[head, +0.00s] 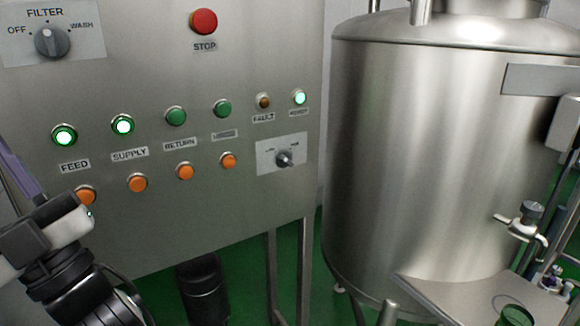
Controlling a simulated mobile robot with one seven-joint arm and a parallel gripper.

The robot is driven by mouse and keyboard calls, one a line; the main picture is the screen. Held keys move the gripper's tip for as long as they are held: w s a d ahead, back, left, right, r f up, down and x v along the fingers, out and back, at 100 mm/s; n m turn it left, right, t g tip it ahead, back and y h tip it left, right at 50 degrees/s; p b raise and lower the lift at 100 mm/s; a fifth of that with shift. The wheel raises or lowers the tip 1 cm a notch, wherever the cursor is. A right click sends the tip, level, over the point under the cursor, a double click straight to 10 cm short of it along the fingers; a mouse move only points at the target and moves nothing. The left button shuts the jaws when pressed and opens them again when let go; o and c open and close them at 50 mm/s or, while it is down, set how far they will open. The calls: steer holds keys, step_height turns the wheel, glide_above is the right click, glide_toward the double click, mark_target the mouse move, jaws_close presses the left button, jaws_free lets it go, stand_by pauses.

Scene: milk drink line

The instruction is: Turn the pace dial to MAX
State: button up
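The small pace dial (284,158) is a grey knob on a pale plate (265,164) at the lower right of the steel control panel. The plate carries small labels at upper left and upper right of the knob; the right one seems to read MAX. The knob's exact pointer direction is too small to tell. My arm shows at the lower left edge, with its end, my gripper (22,190), partly cut off by the frame. It is well left of the dial and not touching it. Whether its fingers are open or shut does not show.
The control panel (215,70) holds a red STOP button (203,21), a FILTER knob (52,40), green lights and orange buttons. FEED and SUPPLY lights glow. A large steel tank (425,160) stands right of the panel. Space before the dial is clear.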

steer(key=w+d+f+m+t+h, duration=0.2)
steer(key=w+d+m+t+h, duration=0.15)
steer(key=w, duration=0.45)
steer(key=w+d+f+m+t+h, duration=0.2)
steer(key=w+t+h, duration=0.3)
steer(key=w, duration=0.3)
steer(key=g+h+b, duration=0.2)
steer(key=h+b, duration=0.1)
steer(key=h, duration=0.9)
glide_toward(288, 161)
steer(key=shift+m+y, duration=0.35)
steer(key=p+x, duration=0.4)
steer(key=x, duration=0.3)
steer(key=shift+f, duration=0.15)
steer(key=shift+w+a+f+t, duration=0.1)
steer(key=shift+w+a+t, duration=0.15)
steer(key=shift+w, duration=0.35)
steer(key=shift+c, duration=0.4)
jaws_close()
